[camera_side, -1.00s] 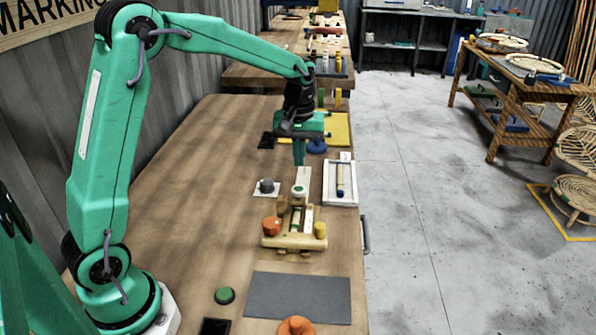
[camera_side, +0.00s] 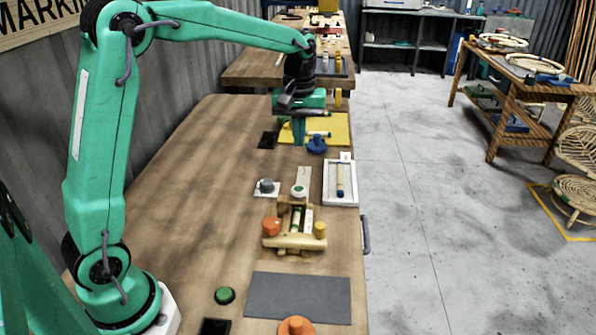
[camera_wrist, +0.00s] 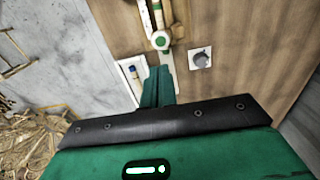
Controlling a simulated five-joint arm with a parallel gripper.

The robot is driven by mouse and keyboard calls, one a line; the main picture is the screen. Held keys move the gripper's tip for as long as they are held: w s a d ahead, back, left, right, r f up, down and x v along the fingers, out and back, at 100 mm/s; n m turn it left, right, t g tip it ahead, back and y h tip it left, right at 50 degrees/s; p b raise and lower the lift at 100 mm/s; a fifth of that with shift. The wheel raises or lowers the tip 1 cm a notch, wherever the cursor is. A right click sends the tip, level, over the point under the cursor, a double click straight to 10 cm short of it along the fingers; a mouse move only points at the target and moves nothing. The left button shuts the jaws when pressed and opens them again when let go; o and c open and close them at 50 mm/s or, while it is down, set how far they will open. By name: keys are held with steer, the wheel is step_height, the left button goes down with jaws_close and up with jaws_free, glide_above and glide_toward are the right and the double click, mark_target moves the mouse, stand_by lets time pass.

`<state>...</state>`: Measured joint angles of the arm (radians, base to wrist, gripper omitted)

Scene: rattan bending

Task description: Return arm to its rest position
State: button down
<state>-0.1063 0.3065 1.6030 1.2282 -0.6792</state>
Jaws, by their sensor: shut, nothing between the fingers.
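My gripper (camera_side: 299,138) is shut and empty, pointing down above the table beside the yellow mat (camera_side: 338,127) and the blue knob (camera_side: 317,145). In the wrist view its closed fingers (camera_wrist: 158,86) show as one dark green block. The wooden bending jig (camera_side: 293,242) stands on the table nearer the camera, apart from the gripper. It has an orange knob (camera_side: 271,226), a yellow knob (camera_side: 320,229) and a green-topped white piece (camera_side: 299,191) behind it. The gripper hides part of the mat.
A white tray (camera_side: 328,198) holding a blue-ended stick lies at the table's right edge. A grey mat (camera_side: 298,298), green button (camera_side: 225,295) and orange object (camera_side: 297,326) are in front. The table's left side is clear.

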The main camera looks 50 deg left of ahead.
steer(key=shift+s, duration=0.1)
steer(key=s+d+r+m+t, duration=0.1)
steer(key=s+d+r+m, duration=0.15)
steer(key=s, duration=0.35)
steer(key=s+d+r+m+t, duration=0.1)
steer(key=s+r+m+t, duration=0.15)
steer(key=s, duration=0.25)
steer(key=s+d+f+m+t, duration=0.1)
steer(key=s+m, duration=0.3)
steer(key=s, duration=0.8)
steer(key=shift+s+d+f+t, duration=0.15)
steer(key=shift+d+f+t, duration=0.05)
steer(key=shift+f+t, duration=0.35)
stand_by(0.6)
